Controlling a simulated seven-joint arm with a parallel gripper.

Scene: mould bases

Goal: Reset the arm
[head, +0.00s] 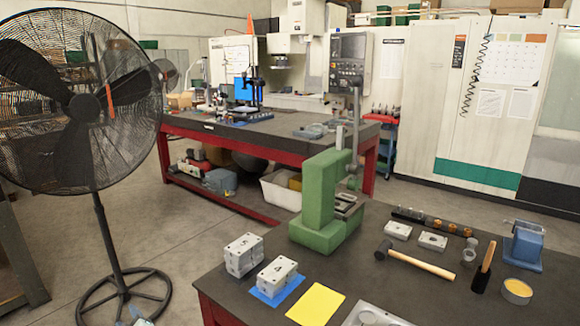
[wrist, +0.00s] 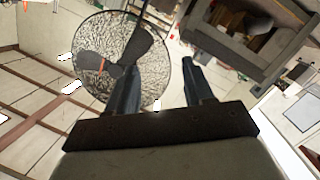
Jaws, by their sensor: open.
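My gripper (wrist: 160,70) shows in the wrist view with its two dark fingers spread apart and nothing between them. It is open and empty. Behind the fingers are a large black fan (wrist: 125,55) and parts of the room, seen tilted. I cannot make out my gripper in the head view. In the head view, a grey mould block marked 5 (head: 243,252) stands at the left edge of the dark worktable (head: 240,304). Another grey block marked 4 (head: 277,276) stands on a blue mat (head: 293,289).
A green press (head: 320,205) stands at the table's back left. A yellow sheet (head: 315,304), a mallet (head: 420,262), two grey plates (head: 433,241), a black-handled brush (head: 485,268), a yellow-filled round dish (head: 516,290) and a blue fixture (head: 524,245) lie across the table. The floor fan (head: 85,110) stands left.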

